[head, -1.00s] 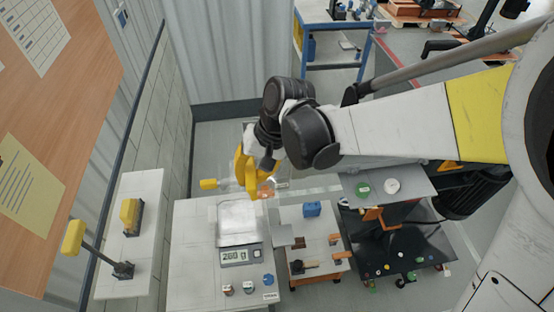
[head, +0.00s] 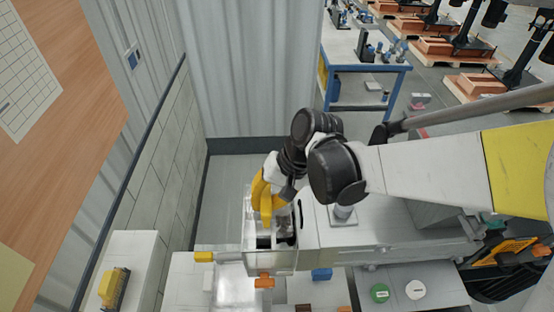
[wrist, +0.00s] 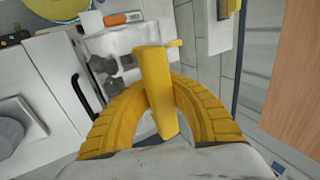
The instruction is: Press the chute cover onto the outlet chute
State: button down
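My gripper (head: 266,218) has yellow ridged fingers and points down at the left end of a light grey machine. Below the tips is a clear-walled outlet housing (head: 252,262), which appears to be the outlet chute. It also shows as pale, translucent parts in the wrist view (wrist: 122,42). A small yellow tab (head: 203,257) sticks out on the housing's left side.
The grey machine body (head: 400,225) stands right of my gripper. An orange part (head: 264,282) and a blue block (head: 321,274) lie in front. A white side stand with a yellow-topped device (head: 113,288) is at lower left. A tiled wall (head: 150,185) runs along the left.

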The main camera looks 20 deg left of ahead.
notch_tip(320, 180, down, 4)
jog(key=b, duration=0.4)
jog(key=shift+f, duration=0.15)
jog(key=shift+f+b, duration=0.9)
jog(key=shift+b, duration=0.25)
dwell(1.0)
jog(key=c, duration=1.5)
grip_release()
jog(key=shift+c, duration=0.2)
